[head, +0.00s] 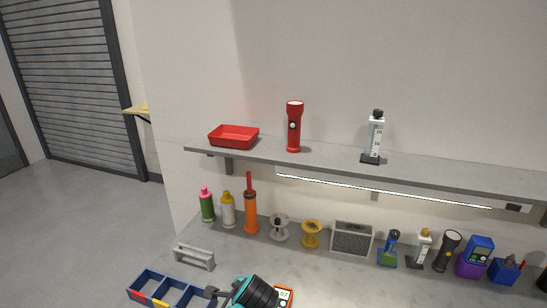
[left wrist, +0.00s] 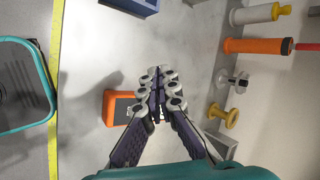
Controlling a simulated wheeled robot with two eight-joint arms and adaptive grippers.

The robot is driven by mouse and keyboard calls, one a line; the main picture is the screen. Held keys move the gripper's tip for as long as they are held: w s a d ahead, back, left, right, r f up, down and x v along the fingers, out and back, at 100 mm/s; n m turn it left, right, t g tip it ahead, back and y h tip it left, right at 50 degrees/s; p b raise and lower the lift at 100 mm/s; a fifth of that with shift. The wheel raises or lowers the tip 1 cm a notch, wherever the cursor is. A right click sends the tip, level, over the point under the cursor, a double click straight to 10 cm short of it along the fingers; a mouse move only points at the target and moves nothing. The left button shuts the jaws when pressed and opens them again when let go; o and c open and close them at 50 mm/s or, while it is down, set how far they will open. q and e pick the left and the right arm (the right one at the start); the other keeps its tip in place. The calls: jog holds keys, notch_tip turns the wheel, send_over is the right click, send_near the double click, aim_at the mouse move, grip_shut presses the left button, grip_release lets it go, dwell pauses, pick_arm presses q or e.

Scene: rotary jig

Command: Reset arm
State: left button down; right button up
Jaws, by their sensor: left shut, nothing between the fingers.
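My left gripper (head: 212,293) is at the bottom of the head view, above the worktop, beside a blue bin with compartments. In the left wrist view my left gripper (left wrist: 158,80) has its fingers together and nothing between them. An orange device with a dark face (left wrist: 117,107) lies on the worktop, left of the fingers in that view. In the head view this orange device (head: 285,294) is partly hidden behind my arm. My right gripper is in neither view. I cannot make out a rotary jig.
The blue bin (head: 145,284) and a grey bracket (head: 194,257) are on the worktop (head: 330,275). Bottles, an orange tube (head: 250,212), spools (head: 311,234) and a grey box (head: 351,239) line the back. A shelf (head: 330,166) holds a red tray (head: 233,137) and red flashlight (head: 294,127).

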pick_arm(q)
jog(key=s+a+n+h, duration=0.2)
jog(key=s+a+n, duration=0.7)
jog(key=s+n, duration=0.4)
jog(key=n, duration=0.2)
jog(key=shift+a+r+n+h, duration=0.2)
jog(key=shift+n+h, duration=0.1)
jog(key=shift+n, duration=0.1)
